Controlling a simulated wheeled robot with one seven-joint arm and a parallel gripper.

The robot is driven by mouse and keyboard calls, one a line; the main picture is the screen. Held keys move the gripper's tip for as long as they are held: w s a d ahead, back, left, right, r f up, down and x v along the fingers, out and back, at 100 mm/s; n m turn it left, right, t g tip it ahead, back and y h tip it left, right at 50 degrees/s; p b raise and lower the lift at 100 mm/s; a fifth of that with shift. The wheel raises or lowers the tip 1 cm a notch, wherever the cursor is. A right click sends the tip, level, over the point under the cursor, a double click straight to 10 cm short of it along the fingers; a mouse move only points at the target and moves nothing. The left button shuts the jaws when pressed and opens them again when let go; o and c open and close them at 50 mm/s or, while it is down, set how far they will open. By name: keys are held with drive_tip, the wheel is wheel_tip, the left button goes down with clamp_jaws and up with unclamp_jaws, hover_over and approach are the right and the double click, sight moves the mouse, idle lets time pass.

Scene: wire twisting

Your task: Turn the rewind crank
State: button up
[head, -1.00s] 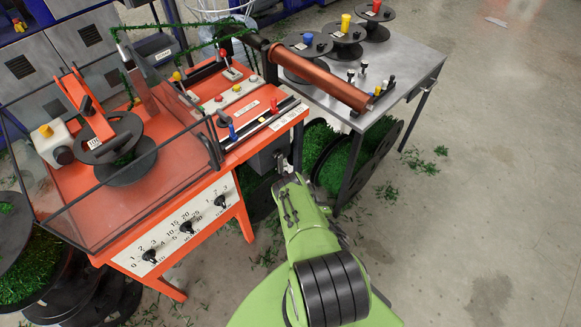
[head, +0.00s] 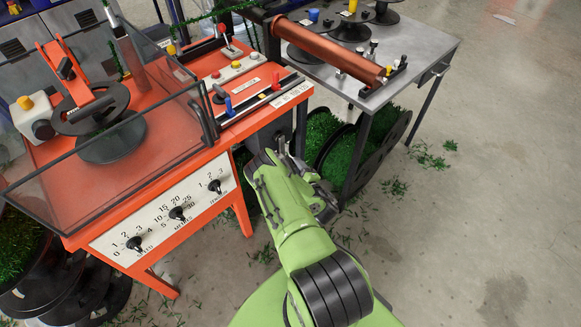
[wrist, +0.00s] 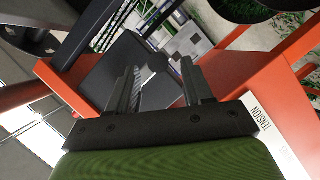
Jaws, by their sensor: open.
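The orange wire-twisting machine (head: 150,190) stands at left, with numbered dials on its white front panel (head: 160,217). My gripper (head: 279,147) is at the machine's right side, below its tabletop. In the wrist view my gripper (wrist: 160,76) has its two dark fingers apart with nothing held between them. A dark grey box (wrist: 108,80) on the machine's orange side lies just beyond the fingers. I cannot make out the rewind crank for certain; my gripper and arm hide part of that side in the head view.
A grey metal table (head: 430,58) with a copper-coloured roller (head: 330,52) and black spools stands right of the machine. Large reels of green tinsel (head: 375,145) sit beneath it. The clear guard (head: 110,150) edges the machine's left top. Concrete floor at right is mostly free.

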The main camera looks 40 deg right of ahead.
drive_tip(key=b+x, duration=0.1)
drive_tip(key=x, duration=0.3)
drive_tip(key=shift+w+d, duration=0.1)
drive_tip(key=shift+w, duration=0.2)
clamp_jaws()
